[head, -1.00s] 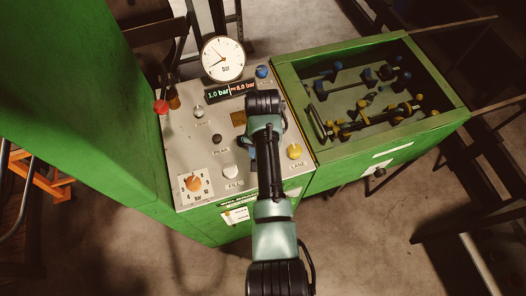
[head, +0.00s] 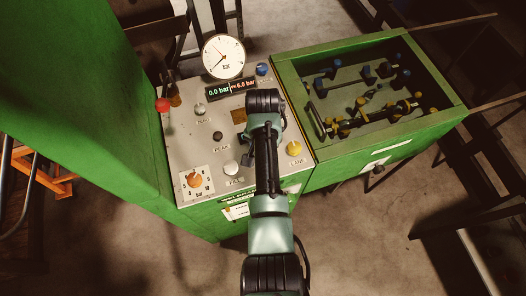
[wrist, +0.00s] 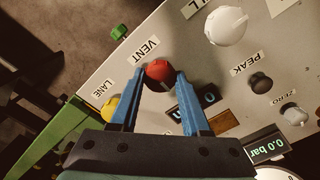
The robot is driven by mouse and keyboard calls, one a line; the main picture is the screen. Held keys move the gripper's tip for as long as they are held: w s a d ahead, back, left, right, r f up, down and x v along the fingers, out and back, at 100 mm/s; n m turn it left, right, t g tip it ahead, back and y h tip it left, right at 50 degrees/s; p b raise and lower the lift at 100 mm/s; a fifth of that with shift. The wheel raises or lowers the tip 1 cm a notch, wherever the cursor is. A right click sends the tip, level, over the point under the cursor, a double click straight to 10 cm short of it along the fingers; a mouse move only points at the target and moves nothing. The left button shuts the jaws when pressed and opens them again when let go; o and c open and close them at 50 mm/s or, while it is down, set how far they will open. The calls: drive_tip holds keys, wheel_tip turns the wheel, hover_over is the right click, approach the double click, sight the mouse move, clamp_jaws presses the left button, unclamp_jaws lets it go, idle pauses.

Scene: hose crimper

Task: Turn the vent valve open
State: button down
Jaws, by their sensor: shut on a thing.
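The red vent valve knob (wrist: 159,72) sits on the grey panel beside the label VENT in the wrist view. My gripper (wrist: 160,78) has its two blue fingers on either side of the knob and is shut on it. In the head view my arm covers the vent knob and the fingertips. The round gauge (head: 223,56) stands above the display.
Near my gripper are the yellow LANE knob (head: 294,148), the white FILL knob (head: 232,167) and the black PEAK button (head: 217,136). An orange pressure dial (head: 194,180) is lower left. An open green bin (head: 290,75) with fittings stands to the right.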

drive_tip(key=shift+c, duration=1.8)
unclamp_jaws()
drive_tip(key=shift+r, duration=0.1)
wheel_tip(320, 180, up, 13)
